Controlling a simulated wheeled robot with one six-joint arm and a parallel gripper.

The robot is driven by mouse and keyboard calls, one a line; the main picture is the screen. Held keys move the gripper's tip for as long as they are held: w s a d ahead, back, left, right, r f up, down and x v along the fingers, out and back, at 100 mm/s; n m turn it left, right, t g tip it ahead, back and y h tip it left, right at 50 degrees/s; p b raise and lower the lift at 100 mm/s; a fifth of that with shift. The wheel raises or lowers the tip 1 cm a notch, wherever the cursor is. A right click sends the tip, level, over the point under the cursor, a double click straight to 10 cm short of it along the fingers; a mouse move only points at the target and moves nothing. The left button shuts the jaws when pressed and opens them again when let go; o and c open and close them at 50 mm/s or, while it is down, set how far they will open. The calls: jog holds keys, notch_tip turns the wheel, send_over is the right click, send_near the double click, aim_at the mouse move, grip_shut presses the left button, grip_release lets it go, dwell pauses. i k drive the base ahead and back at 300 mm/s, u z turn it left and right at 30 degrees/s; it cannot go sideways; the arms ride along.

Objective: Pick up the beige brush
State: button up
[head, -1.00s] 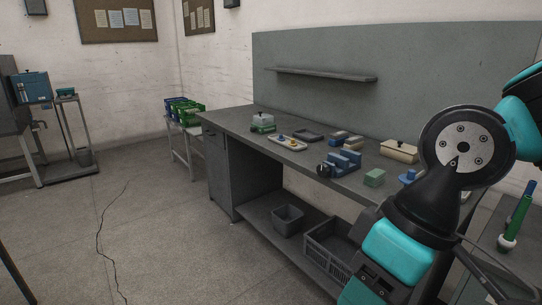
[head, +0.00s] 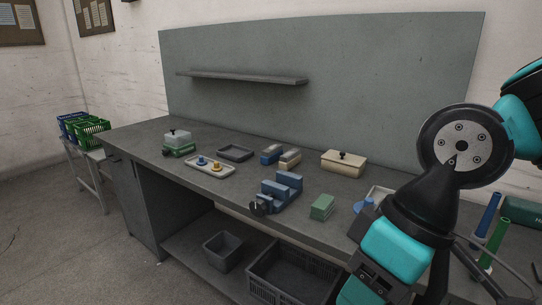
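A small beige block-like item (head: 290,158), which looks like the beige brush, lies on the grey workbench (head: 225,203) towards its back, beside a similar blue item (head: 271,154). It is too small to make out its bristles. My arm fills the right side of the head view, well to the right of the beige item and apart from it. My gripper itself does not show.
A beige lidded box (head: 343,164) stands right of the brush and a dark shallow tray (head: 235,153) left. A blue vise-like block (head: 281,190), a green block (head: 322,207) and a light tray with knobs (head: 210,167) lie in front. A shelf (head: 245,78) hangs above.

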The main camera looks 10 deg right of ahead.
aim_at(289, 158)
jog(key=k, duration=0.95)
jog(key=u, duration=1.1)
jog(key=i, duration=2.9)
jog(key=z, duration=1)
jog(key=i, duration=0.65)
jog(key=z, duration=1.3)
jog(key=i, duration=0.45)
jog(key=z, duration=0.3)
